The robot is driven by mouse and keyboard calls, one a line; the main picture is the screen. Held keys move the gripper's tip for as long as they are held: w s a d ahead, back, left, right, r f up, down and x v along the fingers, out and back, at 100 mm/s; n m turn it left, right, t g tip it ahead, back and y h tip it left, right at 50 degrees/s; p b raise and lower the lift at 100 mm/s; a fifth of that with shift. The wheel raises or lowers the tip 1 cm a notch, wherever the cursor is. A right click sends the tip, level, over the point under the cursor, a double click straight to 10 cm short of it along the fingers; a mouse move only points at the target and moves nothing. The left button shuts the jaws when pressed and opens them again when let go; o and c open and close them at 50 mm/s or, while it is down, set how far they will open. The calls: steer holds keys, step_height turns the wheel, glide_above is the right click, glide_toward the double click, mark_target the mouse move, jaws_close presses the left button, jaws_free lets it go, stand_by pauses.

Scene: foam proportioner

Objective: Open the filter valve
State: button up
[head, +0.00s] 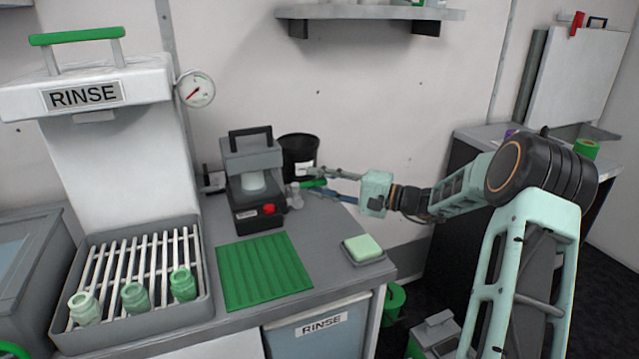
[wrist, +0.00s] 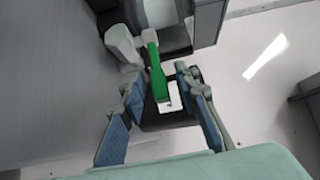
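The filter valve shows as a green lever handle (head: 313,183) on the right side of a small grey machine (head: 252,158) with a black top handle and a red button. In the wrist view the green lever (wrist: 157,78) points toward me from a pale fitting on the machine. My gripper (head: 309,181) reaches in from the right at the lever. In the wrist view my gripper (wrist: 156,82) is open, its two blue-padded fingers on either side of the lever's end. A gap shows between the lever and each finger.
A black bucket (head: 298,152) stands behind the lever. A green ribbed mat (head: 264,270) and a soap dish (head: 363,249) lie on the counter in front. A rinse station (head: 105,130) with several green jars stands at left.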

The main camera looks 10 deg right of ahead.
jaws_close()
stand_by(0.4)
steer(key=shift+s+m+t+h+b, duration=0.35)
steer(key=shift+m+t+h+b, duration=0.25)
steer(key=shift+t+b, duration=0.3)
steer(key=shift+s+m+t+h+b, duration=0.45)
steer(key=shift+m+t+h+b, duration=0.45)
steer(key=shift+h+b, duration=0.15)
steer(key=shift+d+r, duration=0.1)
jaws_free()
